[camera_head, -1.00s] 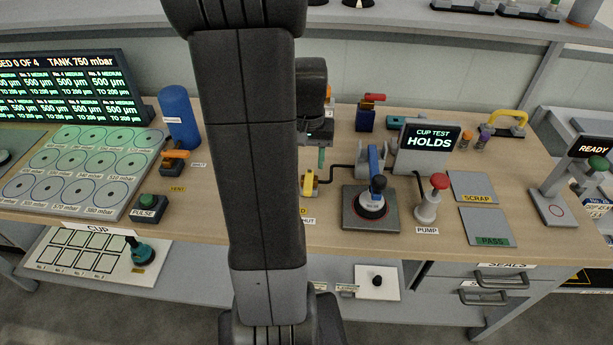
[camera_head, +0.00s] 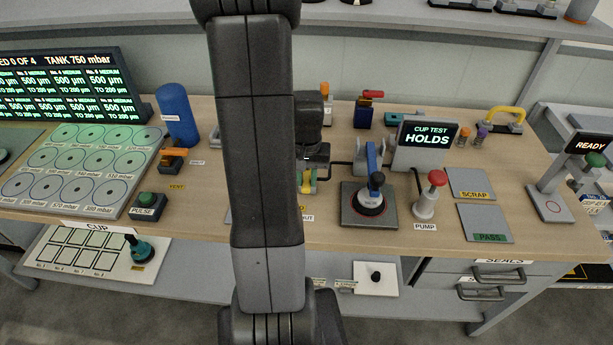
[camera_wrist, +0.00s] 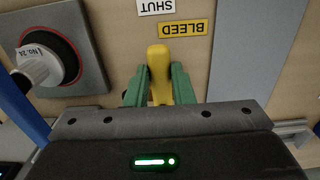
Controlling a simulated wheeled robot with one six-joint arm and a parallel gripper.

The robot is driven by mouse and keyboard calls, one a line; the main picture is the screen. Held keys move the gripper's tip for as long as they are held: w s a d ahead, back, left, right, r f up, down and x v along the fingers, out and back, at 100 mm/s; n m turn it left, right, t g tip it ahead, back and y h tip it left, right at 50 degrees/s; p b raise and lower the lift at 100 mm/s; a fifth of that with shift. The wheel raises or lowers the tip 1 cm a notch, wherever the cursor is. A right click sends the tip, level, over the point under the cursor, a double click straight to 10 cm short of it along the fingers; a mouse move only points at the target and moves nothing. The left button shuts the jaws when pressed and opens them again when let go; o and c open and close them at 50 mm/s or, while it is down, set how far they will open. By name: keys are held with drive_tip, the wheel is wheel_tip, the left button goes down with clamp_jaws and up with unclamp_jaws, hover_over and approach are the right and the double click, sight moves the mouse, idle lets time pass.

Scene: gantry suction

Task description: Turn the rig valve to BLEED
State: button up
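The rig valve's yellow handle (camera_wrist: 159,58) shows in the wrist view, pointing up the picture toward a yellow BLEED label (camera_wrist: 183,29) and a white SHUT label (camera_wrist: 157,6). The BLEED label lies just past the handle's tip, slightly right. My gripper (camera_wrist: 160,84) has a green finger on each side of the handle, with no clear gap visible; it looks shut on it. In the head view the handle (camera_head: 307,186) and my gripper (camera_head: 306,178) are small, and my arm hides part of the valve and its labels.
A grey plate (camera_head: 349,222) with a cup and blue lever stands right of the valve. The red-topped pump (camera_head: 430,195) and the CUP TEST display (camera_head: 425,148) are farther right. An orange-handled vent valve (camera_head: 173,158) and a blue tank (camera_head: 177,115) are left of my arm.

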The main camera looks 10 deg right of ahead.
clamp_jaws()
drive_tip(key=shift+a+m, duration=0.15)
drive_tip(key=shift+m, duration=0.15)
drive_tip(key=m, duration=0.1)
drive_tip(key=a+m+b, duration=0.1)
drive_tip(key=m, duration=0.1)
drive_tip(key=shift+w+a, duration=0.1)
drive_tip(key=shift+w, duration=0.3)
drive_tip(key=m, duration=0.2)
drive_tip(key=w+a+m+b, duration=0.1)
drive_tip(key=m, duration=0.2)
drive_tip(key=shift+w+a, duration=0.15)
drive_tip(key=shift+w, duration=0.05)
drive_tip(key=m, duration=0.1)
drive_tip(key=w+m, duration=0.1)
drive_tip(key=m, duration=0.1)
drive_tip(key=m+b, duration=0.1)
drive_tip(key=shift+w+a+m, duration=0.3)
drive_tip(key=shift+w, duration=0.1)
drive_tip(key=shift+w+d+m, duration=0.1)
drive_tip(key=shift+w+m, duration=0.4)
drive_tip(key=shift+m, duration=0.7)
drive_tip(key=shift+w+m, duration=0.45)
drive_tip(key=shift+m, duration=0.75)
